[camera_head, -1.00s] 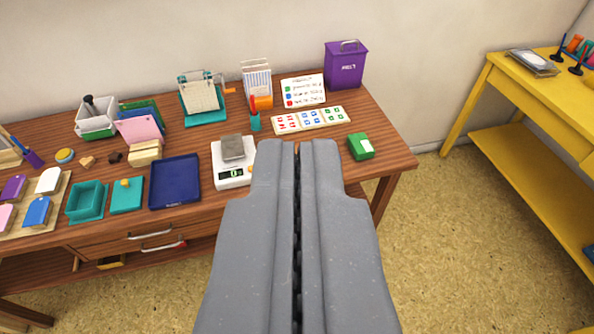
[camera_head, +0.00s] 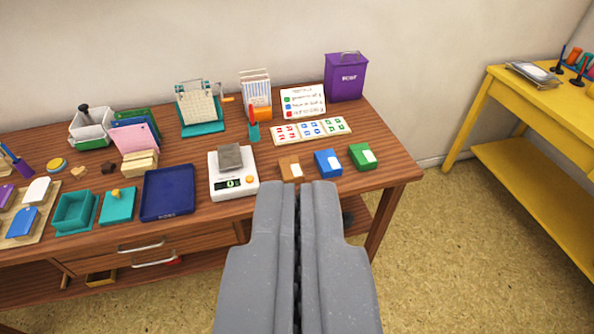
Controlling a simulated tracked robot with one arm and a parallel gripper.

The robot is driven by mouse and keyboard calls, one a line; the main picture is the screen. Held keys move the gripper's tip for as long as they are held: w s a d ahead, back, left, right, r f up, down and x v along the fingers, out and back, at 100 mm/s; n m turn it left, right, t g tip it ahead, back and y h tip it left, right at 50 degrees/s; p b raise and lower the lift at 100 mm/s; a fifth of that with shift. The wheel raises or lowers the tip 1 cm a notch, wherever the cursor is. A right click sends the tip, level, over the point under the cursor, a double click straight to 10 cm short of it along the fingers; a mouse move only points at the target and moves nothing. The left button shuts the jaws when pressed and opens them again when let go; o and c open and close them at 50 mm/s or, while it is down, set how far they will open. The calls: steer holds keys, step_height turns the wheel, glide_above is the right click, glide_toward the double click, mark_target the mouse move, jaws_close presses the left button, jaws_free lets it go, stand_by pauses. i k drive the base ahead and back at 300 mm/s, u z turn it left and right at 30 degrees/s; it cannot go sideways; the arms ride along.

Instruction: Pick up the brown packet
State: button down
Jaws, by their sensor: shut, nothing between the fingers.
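The brown packet (camera_head: 290,168) is a small box with a white label. It lies on the wooden table (camera_head: 385,178) near its front edge, between the white scale and a blue packet (camera_head: 328,162). A green packet (camera_head: 362,156) lies to the right of the blue one. My gripper (camera_head: 297,186) is shut and empty. In the picture its tips are just below the brown and blue packets, and it does not appear to touch either.
A white scale (camera_head: 233,188) with a grey block (camera_head: 229,157) on it stands left of the brown packet. A dark blue tray (camera_head: 167,192) lies further left. A stamp card (camera_head: 311,130) lies behind the packets. A yellow table (camera_head: 520,95) stands at the right.

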mark_target(291, 170)
steer(key=z, duration=1.1)
steer(key=i, duration=1.15)
steer(key=u, duration=1.55)
steer(key=k, duration=0.6)
steer(key=u, duration=0.15)
steer(key=i, duration=0.35)
steer(key=z, duration=0.05)
